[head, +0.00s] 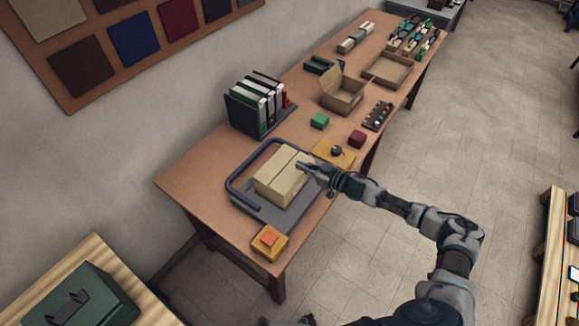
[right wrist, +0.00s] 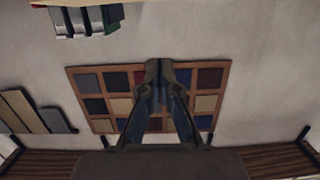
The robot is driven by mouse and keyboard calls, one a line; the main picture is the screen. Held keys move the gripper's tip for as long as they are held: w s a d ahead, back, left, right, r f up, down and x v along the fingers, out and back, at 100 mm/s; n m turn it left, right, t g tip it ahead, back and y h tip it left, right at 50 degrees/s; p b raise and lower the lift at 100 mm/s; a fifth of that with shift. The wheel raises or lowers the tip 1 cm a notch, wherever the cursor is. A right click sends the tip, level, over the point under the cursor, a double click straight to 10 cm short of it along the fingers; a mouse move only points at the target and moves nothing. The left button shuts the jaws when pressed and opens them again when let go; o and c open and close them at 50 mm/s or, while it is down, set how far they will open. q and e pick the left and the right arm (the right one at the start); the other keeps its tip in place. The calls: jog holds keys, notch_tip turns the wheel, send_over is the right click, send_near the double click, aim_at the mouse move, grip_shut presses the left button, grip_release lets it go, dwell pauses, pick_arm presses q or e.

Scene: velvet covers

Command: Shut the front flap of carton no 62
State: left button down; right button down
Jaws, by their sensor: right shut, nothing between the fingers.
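A tan carton (head: 282,178) sits on a grey platform (head: 273,213) with a blue rail, near the front end of the long table. Its top looks closed, with a seam along it; no number can be read. My right gripper (head: 303,165) is at the carton's right upper edge, shut and empty; touching or just above it, I cannot tell. The shut fingers (right wrist: 163,75) also show in the right wrist view, in front of the wall. The carton's side under my gripper is partly hidden. My left gripper is not in view.
A second carton (head: 340,100) stands open farther back on the table. A binder rack (head: 258,112) is behind the platform. A yellow block with an orange top (head: 269,242) lies at the front corner. A yellow pad (head: 333,152) and a dark red block (head: 357,138) are near the right edge.

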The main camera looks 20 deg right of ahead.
send_over(290, 170)
jog(key=shift+d+f, duration=0.2)
jog(key=shift+f, duration=0.6)
notch_tip(290, 170, down, 3)
jog(key=shift+a+r, duration=0.1)
jog(key=shift+r, duration=0.1)
jog(key=shift+s+a+f, duration=0.1)
jog(key=shift+a+f, duration=0.05)
jog(key=shift+f, duration=0.35)
